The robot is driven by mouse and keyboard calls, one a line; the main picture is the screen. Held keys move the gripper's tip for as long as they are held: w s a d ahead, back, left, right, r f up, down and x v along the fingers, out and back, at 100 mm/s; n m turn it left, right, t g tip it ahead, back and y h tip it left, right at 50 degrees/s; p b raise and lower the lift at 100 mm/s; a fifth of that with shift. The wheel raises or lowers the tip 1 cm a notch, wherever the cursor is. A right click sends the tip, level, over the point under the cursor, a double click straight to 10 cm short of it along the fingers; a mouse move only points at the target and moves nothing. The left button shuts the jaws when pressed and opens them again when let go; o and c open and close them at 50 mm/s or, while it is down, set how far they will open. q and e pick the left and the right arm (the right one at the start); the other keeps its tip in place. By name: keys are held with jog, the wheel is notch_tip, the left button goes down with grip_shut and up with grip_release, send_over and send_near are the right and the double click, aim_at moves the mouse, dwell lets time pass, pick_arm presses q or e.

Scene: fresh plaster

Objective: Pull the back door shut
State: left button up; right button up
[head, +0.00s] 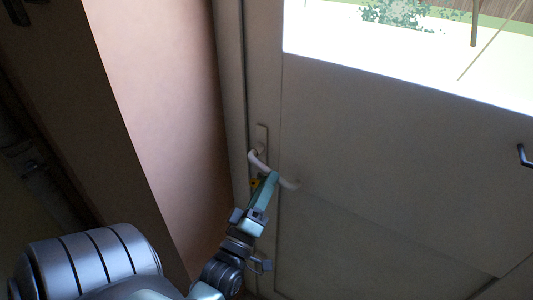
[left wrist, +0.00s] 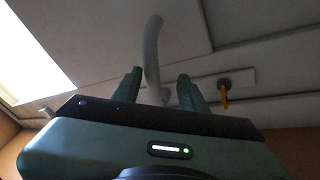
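The back door (head: 380,130) is a pale panelled leaf with a bright window at its top; its left edge is beside the frame, and I cannot tell whether it is fully closed. Its curved pale lever handle (head: 288,183) sits near that left edge. The handle also shows in the left wrist view (left wrist: 152,60). My left gripper (head: 272,180) is at the handle. In the left wrist view its two fingers (left wrist: 160,76) stand apart with the handle between them, and a gap shows by the right finger. My right gripper is not in view.
A lock with a yellow key or tag (left wrist: 224,95) is beside the handle. A pinkish plaster wall (head: 160,100) stands to the left of the door. A small dark handle-like fitting (head: 524,156) shows at the right edge.

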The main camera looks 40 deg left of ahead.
pick_arm(q)
jog(key=b+v, duration=0.2)
jog(key=v, duration=0.5)
jog(key=shift+s, duration=0.35)
jog(key=shift+d+f, duration=0.1)
jog(key=shift+f, duration=0.1)
